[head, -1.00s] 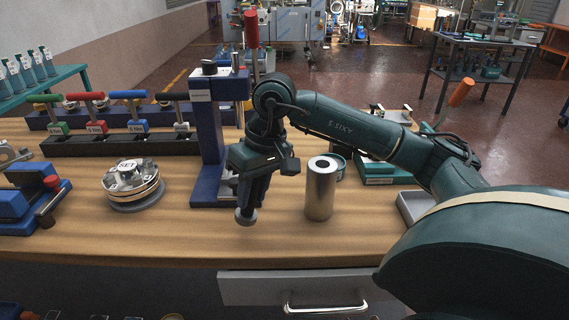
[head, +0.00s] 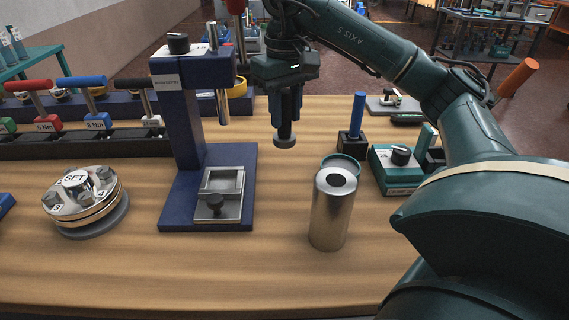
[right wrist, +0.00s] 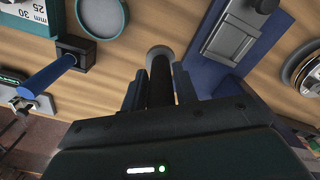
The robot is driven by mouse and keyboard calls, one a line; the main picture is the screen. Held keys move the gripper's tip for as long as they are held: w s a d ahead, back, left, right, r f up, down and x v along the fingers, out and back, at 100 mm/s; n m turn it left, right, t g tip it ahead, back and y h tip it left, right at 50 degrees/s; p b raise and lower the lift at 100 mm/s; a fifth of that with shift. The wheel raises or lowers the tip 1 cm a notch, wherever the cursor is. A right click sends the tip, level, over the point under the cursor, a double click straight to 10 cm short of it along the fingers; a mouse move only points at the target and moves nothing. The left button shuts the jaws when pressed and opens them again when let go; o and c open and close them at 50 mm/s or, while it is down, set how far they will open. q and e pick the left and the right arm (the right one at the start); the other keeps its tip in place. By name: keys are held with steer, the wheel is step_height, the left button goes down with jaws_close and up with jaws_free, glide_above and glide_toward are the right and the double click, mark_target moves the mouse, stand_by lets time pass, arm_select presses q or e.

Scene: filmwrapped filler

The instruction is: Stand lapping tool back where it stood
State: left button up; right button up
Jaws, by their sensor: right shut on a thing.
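My right gripper (head: 286,108) points down and is shut on the lapping tool (head: 285,141), a dark upright rod with a round grey disc at its foot. The tool hangs between the blue press and the steel cylinder, toward the back of the bench; it seems to be above the wood, but the gap is hard to judge. In the right wrist view the tool (right wrist: 160,55) sits between the two fingers (right wrist: 160,90), its disc pointing away from the palm. My left gripper is not in view.
A blue press (head: 186,130) stands left of the tool. A steel cylinder (head: 332,210) stands front right, a teal ring (head: 343,160) behind it. A blue-handled piece in a black block (head: 350,142) and a teal case (head: 392,178) are right. Bare wood (head: 285,190) lies in front.

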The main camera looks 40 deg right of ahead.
mark_target(286, 137)
step_height(286, 137, down, 4)
steer(key=shift+s+f+b, duration=0.1)
steer(key=shift+b, duration=0.7)
steer(key=shift+f, duration=0.8)
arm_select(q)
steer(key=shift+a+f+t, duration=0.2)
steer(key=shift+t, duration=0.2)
arm_select(e)
steer(key=shift+f, duration=1.4)
steer(key=o, duration=0.5)
steer(key=shift+f, duration=0.2)
steer(key=o, duration=0.5)
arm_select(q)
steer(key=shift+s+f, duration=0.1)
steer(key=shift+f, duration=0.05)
arm_select(e)
steer(key=shift+r, duration=0.1)
